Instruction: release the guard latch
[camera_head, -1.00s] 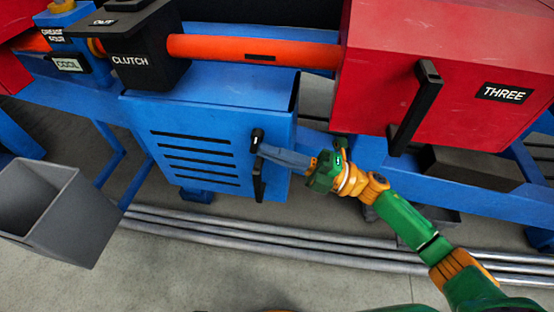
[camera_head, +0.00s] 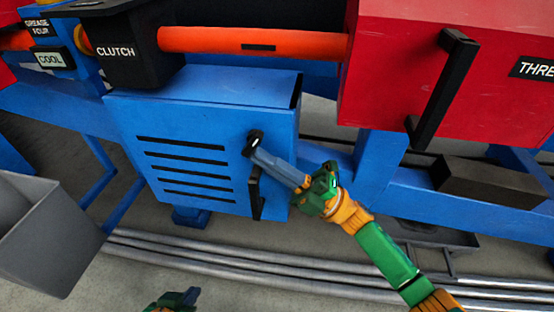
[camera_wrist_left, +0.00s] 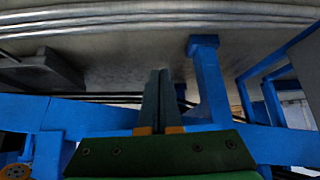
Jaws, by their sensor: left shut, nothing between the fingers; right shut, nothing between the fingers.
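The blue guard (camera_head: 215,110) is a slotted panel box below the orange shaft. A small black latch (camera_head: 253,137) with a pale mark sits at its upper right, above a black upright handle (camera_head: 256,196). My right gripper (camera_head: 257,152) is shut and empty, its grey fingers reaching from the lower right with the tips at the latch's lower end. I cannot tell whether they touch it. My left gripper (camera_head: 190,296) shows only partly at the bottom edge. In the left wrist view its fingers (camera_wrist_left: 158,85) are shut with nothing between them.
A red box (camera_head: 400,70) with a black bar handle (camera_head: 443,92) stands right of the guard. The black clutch housing (camera_head: 125,45) is above left. A grey bin (camera_head: 45,235) stands at lower left. Grey pipes (camera_head: 200,262) run along the floor.

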